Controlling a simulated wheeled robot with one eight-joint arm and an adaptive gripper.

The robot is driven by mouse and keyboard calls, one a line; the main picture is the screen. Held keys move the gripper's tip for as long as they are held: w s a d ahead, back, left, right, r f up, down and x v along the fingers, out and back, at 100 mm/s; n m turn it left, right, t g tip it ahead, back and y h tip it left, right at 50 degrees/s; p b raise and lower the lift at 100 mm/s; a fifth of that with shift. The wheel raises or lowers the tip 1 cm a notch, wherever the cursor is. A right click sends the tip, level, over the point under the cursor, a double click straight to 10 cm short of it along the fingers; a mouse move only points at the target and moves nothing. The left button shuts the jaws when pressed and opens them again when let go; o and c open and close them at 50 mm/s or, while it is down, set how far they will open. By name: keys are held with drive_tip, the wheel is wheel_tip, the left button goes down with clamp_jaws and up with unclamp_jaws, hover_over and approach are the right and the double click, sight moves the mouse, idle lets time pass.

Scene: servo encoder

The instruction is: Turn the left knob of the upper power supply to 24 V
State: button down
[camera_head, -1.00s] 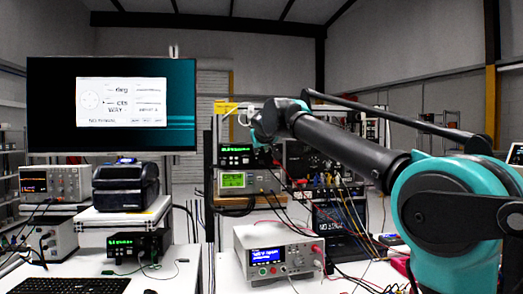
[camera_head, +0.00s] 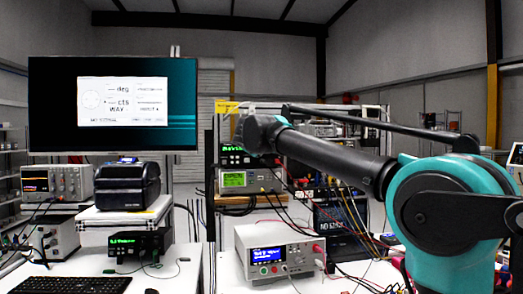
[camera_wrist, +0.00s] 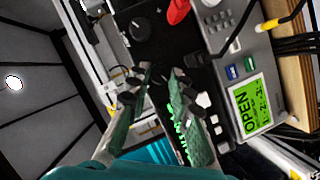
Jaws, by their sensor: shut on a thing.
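The upper power supply (camera_head: 236,159) is a black box with a green display, on top of a grey instrument in the head view. My arm's end covers its right part there, and my gripper is hidden behind the arm. In the wrist view my gripper (camera_wrist: 161,78) has its two fingers on either side of a small dark knob (camera_wrist: 159,90), shut on it. The knob is mostly hidden between the fingers, and its pointer cannot be read. Another round black knob (camera_wrist: 140,28) is clear of the fingers. Green display text (camera_wrist: 181,140) is partly covered by a finger.
The grey instrument (camera_wrist: 227,85) with a green screen lies right beside the power supply in the wrist view. Several cables hang right of the stack. A white bench instrument (camera_head: 279,252) stands in front. A monitor (camera_head: 60,110) and a black printer (camera_head: 126,186) are at left.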

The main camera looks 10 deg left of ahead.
drive_tip(key=shift+f+n, duration=0.1)
drive_tip(key=shift+n, duration=0.4)
drive_tip(key=shift+t, duration=0.3)
drive_tip(key=c, duration=1.3)
unclamp_jaws()
drive_tip(key=shift+c, duration=0.2)
